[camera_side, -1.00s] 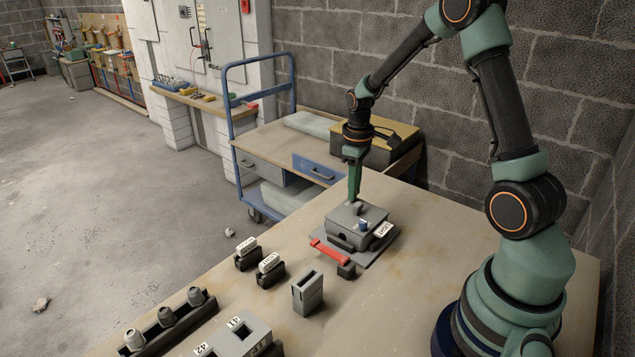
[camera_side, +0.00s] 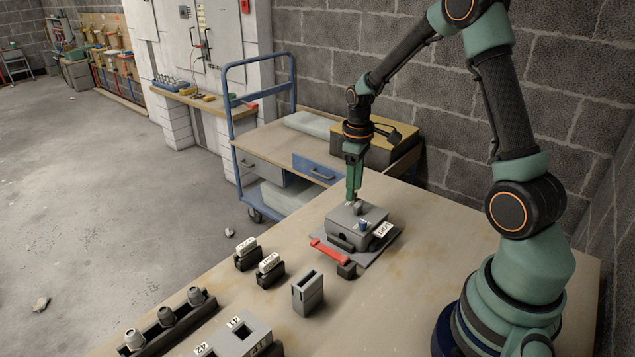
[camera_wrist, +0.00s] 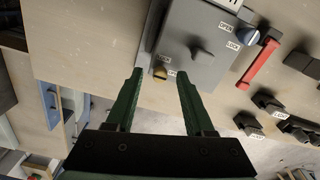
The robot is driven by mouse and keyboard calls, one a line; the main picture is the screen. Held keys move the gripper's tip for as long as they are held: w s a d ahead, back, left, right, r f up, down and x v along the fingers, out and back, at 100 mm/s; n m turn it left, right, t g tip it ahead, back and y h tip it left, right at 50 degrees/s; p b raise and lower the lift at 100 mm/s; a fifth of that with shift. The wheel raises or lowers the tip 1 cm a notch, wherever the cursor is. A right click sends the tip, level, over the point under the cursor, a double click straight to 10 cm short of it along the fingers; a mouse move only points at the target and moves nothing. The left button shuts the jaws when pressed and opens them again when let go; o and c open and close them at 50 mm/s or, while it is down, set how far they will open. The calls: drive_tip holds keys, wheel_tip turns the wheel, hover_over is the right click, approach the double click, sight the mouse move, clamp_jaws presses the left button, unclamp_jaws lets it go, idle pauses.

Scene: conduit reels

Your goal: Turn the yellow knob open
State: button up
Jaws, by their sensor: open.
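In the side view the grey box (camera_side: 350,225) stands on the bench, and the knob cannot be made out clearly near my fingertips. My gripper (camera_wrist: 160,76) is open, with its two green fingers on either side of the knob in the picture. Whether they touch it, I cannot tell. In the side view my gripper (camera_side: 354,197) points down at the box's far edge.
A red bar (camera_side: 330,251) lies beside the box. Labelled blocks (camera_side: 270,268) and a slotted grey block (camera_side: 308,293) stand nearby on the bench. A blue trolley (camera_side: 290,150) stands behind.

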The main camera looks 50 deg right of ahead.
wheel_tip(320, 180, up, 11)
drive_tip(key=shift+r, duration=0.2)
idle(0.4)
drive_tip(key=s+a+r+m+t, duration=0.1)
drive_tip(key=s+a+r+t, duration=0.1)
drive_tip(key=s+a, duration=0.3)
drive_tip(key=s+a+r+m+t, duration=0.1)
drive_tip(key=s+a+r+t, duration=0.2)
drive_tip(key=a, duration=0.8)
drive_tip(key=shift+s+r+m+t, duration=0.3)
drive_tip(key=shift+s+r+m, duration=0.1)
drive_tip(key=shift+s, duration=0.55)
